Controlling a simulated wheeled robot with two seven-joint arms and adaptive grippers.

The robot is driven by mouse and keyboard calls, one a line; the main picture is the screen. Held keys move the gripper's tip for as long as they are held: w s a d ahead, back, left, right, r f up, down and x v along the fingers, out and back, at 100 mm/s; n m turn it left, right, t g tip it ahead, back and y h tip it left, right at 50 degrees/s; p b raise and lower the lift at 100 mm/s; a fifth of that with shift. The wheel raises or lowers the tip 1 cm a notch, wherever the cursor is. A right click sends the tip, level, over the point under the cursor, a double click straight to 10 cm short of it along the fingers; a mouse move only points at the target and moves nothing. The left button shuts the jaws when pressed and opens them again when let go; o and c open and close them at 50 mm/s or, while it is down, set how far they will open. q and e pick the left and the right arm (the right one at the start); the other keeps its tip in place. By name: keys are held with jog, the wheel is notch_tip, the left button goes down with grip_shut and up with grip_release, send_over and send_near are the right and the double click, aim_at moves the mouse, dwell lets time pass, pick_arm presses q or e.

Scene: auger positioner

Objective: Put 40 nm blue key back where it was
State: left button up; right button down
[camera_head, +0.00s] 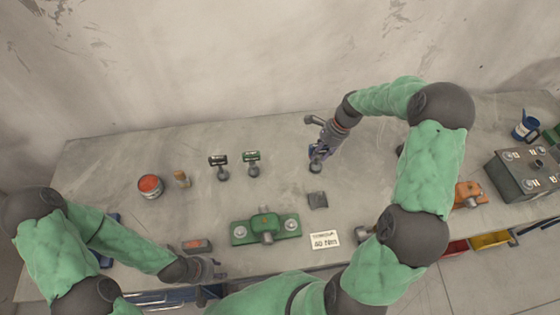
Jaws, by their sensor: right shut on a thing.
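The blue key (314,152) is small and partly hidden by my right gripper (319,148), which is shut on it. The key stands over a dark round foot (315,168) on the far part of the bench, to the right of a black key (220,165) and a green key (251,162). I cannot tell whether the key touches the bench. A white card reading "40 Nm" (325,241) lies near the front. My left gripper (216,268) is low at the front edge of the bench; its fingers are too small to read.
A green fixture (265,228) sits in the front middle, with a dark square block (317,200) behind the card. A red-topped can (150,186) and a small brown bottle (182,179) stand at left. A metal box (525,172), an orange part (469,193) and a blue mug (526,128) are at right.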

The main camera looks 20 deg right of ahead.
pick_arm(q)
jog(key=shift+r, duration=0.1)
pick_arm(e)
jog(key=shift+w, duration=0.25)
pick_arm(q)
jog(key=shift+r+p, duration=0.65)
jog(key=shift+p, duration=0.1)
jog(key=shift+r+p, duration=0.3)
jog(key=shift+r, duration=0.05)
jog(key=shift+r+p, duration=0.45)
pick_arm(e)
jog(key=w+a+f, duration=0.7)
jog(key=w+f, duration=0.4)
jog(key=f, duration=0.1)
jog(key=shift+w+a+f, duration=0.2)
jog(key=shift+w+f, duration=0.05)
jog(key=shift+f, duration=0.1)
pick_arm(q)
jog(key=shift+f, duration=0.1)
jog(key=shift+f, duration=0.1)
pick_arm(e)
jog(key=shift+f, duration=0.2)
jog(key=c, duration=0.8)
grip_release()
jog(key=shift+s, duration=0.1)
jog(key=shift+a, duration=0.1)
